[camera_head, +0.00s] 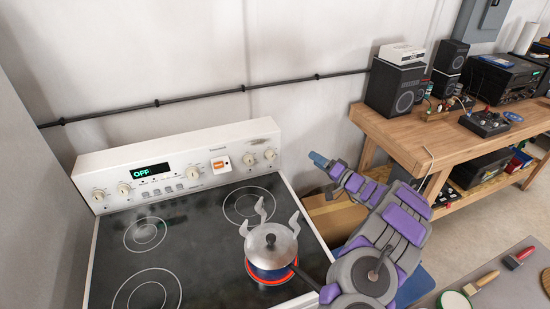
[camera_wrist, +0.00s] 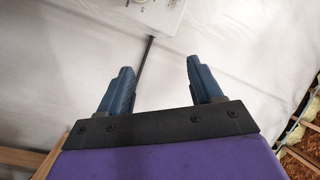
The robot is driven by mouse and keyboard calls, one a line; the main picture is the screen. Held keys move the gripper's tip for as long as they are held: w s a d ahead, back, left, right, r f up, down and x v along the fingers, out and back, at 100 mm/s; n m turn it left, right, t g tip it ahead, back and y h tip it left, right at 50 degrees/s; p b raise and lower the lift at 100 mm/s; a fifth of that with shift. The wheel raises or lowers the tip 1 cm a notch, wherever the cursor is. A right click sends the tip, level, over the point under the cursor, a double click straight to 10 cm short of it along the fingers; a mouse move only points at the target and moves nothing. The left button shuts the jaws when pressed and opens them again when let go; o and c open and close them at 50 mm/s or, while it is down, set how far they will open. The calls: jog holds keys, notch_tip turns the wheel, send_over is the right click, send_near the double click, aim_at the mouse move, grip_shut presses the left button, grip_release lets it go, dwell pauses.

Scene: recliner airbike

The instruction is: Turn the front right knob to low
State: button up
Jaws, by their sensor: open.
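The white stove's back panel (camera_head: 185,165) carries several cream knobs. Two are at its left end, one (camera_head: 192,173) is near the middle, and a pair (camera_head: 249,159) (camera_head: 270,154) is at its right end. I cannot read their labels or settings. Part of a white panel with small knobs (camera_wrist: 145,12) shows at the top of the wrist view. My gripper (camera_head: 318,160) is right of the panel, apart from the knobs. In the wrist view its blue fingers (camera_wrist: 160,65) are spread wide with nothing between them.
A lidded metal pot (camera_head: 271,243) stands on the front right burner, which glows red (camera_head: 252,275); its dark handle points lower right. An orange switch (camera_head: 221,164) and a display reading OFF (camera_head: 151,170) are on the panel. A wooden workbench (camera_head: 420,140) stands at right.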

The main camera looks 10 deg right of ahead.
jog(key=g+y, duration=0.1)
jog(key=g, duration=0.2)
jog(key=g+b, duration=0.1)
jog(key=g, duration=0.3)
send_near(273, 158)
jog(key=x, duration=0.9)
jog(key=shift+w+a, duration=0.1)
jog(key=shift+a, duration=0.05)
jog(key=shift+r, duration=0.1)
jog(key=shift+c, duration=0.4)
jog(key=c, duration=1)
